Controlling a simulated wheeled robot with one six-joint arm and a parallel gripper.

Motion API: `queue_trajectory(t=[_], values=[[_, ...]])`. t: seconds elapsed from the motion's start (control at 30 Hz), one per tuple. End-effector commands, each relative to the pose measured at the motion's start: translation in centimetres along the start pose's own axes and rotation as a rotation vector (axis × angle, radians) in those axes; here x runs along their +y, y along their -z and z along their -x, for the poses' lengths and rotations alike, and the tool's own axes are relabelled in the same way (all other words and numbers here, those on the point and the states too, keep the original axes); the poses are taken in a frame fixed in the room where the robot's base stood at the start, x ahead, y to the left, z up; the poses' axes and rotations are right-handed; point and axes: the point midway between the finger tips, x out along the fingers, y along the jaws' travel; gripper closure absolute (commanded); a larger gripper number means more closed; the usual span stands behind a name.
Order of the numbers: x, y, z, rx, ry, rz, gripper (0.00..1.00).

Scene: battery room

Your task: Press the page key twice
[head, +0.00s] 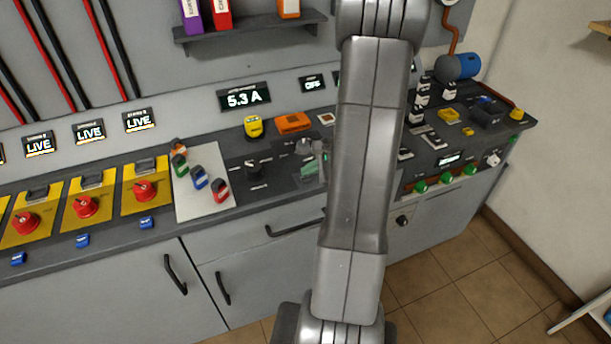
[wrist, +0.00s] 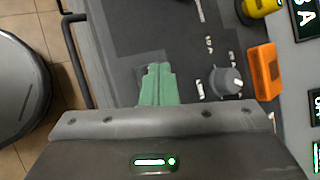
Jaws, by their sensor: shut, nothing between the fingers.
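My gripper (head: 313,168) is over the dark worktop panel, just left of my arm in the head view. Its green fingers (wrist: 157,72) are shut and empty in the wrist view, with the tips over the dark panel (wrist: 120,40). I cannot tell whether they touch it. No key marked as the page key can be read in either view; it may be hidden by my fingers or arm. A grey rotary knob (wrist: 226,81) with small white markings sits right of the fingers in the wrist view.
An orange block (wrist: 266,72) and a yellow button housing (head: 253,127) stand behind the panel. Red rotary switches (head: 145,190) and a pale plate (head: 207,205) with coloured tags lie left. A lit small display (head: 449,160) is right.

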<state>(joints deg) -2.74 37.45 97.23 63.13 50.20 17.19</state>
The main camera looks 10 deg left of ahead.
Motion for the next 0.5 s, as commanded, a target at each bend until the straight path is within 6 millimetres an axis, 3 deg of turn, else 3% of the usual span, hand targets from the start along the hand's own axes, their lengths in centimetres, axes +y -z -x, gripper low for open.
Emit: queue_trajectory(t=[0.5], values=[[-0.65, -0.64, 0.86, 0.0, 0.0, 0.0, 1.0]])
